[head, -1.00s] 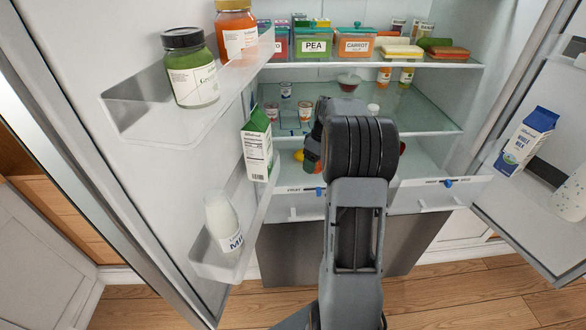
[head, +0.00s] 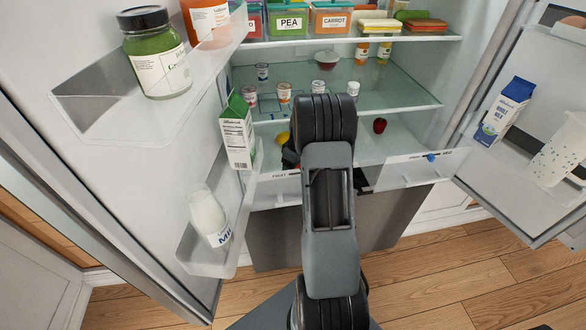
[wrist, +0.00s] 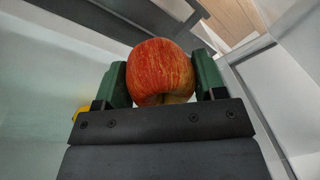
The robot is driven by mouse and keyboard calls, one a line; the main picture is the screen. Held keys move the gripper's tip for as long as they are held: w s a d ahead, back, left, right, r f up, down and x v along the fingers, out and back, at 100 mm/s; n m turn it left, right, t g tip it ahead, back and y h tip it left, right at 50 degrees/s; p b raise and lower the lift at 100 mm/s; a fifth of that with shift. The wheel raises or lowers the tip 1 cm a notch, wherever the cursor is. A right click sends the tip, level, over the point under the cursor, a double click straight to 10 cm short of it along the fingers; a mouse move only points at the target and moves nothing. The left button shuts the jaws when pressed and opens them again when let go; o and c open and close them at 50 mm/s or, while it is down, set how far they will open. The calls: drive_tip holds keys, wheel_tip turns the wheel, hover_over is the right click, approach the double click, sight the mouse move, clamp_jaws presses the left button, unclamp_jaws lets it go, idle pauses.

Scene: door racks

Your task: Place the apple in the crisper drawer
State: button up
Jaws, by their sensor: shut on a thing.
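A red apple (wrist: 162,72) is held between the two green finger pads of my gripper (wrist: 164,84) in the wrist view. White drawer fronts run below the lowest shelf: a left one (head: 272,192) and a right one (head: 415,171) with a blue slider (head: 431,157). My arm covers the middle, and how far either drawer stands open is hard to tell.
A yellow fruit (head: 282,138) and a small red fruit or vegetable (head: 379,125) are on the lowest level. Cups stand on the glass shelf (head: 400,98) above. The left door bin's carton (head: 237,132) and milk bottle (head: 207,215) are near my arm.

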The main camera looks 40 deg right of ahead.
drive_tip(key=shift+f, duration=0.5)
drive_tip(key=shift+f, duration=0.15)
drive_tip(key=shift+f+b, duration=0.4)
drive_tip(key=shift+b, duration=0.1)
drive_tip(key=shift+f, duration=0.1)
drive_tip(key=o, duration=1)
drive_tip(key=shift+o, duration=0.2)
